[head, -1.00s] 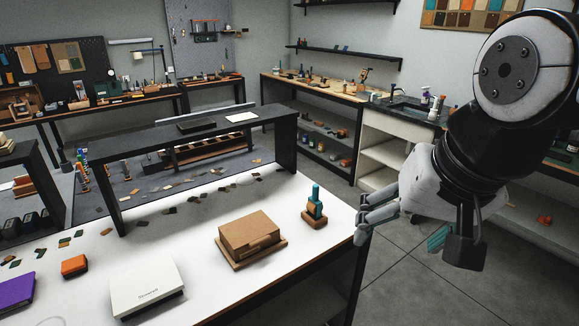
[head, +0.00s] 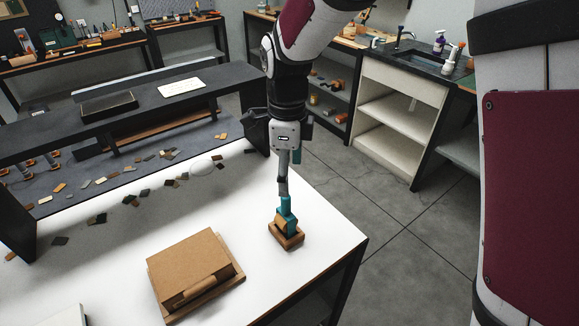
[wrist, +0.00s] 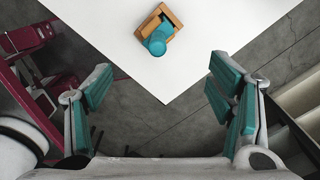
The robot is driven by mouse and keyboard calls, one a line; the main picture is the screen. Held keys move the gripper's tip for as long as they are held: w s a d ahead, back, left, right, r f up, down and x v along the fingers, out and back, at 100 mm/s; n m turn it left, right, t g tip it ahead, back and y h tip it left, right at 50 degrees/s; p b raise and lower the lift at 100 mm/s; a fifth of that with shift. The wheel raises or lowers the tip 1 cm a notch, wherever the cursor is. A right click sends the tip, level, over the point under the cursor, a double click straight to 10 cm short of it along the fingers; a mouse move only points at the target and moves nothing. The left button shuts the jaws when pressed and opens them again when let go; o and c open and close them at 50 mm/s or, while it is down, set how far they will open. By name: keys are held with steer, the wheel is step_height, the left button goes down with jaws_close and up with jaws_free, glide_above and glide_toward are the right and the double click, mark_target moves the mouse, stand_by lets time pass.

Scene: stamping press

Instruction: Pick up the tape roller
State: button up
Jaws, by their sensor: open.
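The tape roller (head: 285,212) has a teal upright handle and stands in a small wooden holder (head: 287,240) near the right edge of the white table. In the wrist view the roller (wrist: 157,42) shows as a teal round end in the wooden holder (wrist: 172,17), at the top centre, beyond my fingertips. My gripper (head: 283,188) points down just above the handle in the head view and partly overlaps it. In the wrist view my gripper (wrist: 161,68) has its teal-padded fingers wide apart, with nothing between them.
A brown cardboard box (head: 190,262) on a board lies left of the holder. A dark raised shelf (head: 135,95) spans the back of the table, with small coloured chips (head: 130,200) scattered in front. The table corner and open floor (head: 400,210) are to the right.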

mark_target(286, 214)
step_height(286, 214, down, 8)
steer(key=shift+r, duration=0.1)
steer(key=shift+s+a+f+p, duration=0.1)
steer(key=shift+f+p, duration=0.2)
steer(key=shift+f, duration=1.2)
steer(key=shift+s+a+f+p, duration=0.1)
steer(key=shift+f+p, duration=0.2)
steer(key=shift+f, duration=1.15)
steer(key=c, duration=1.2)
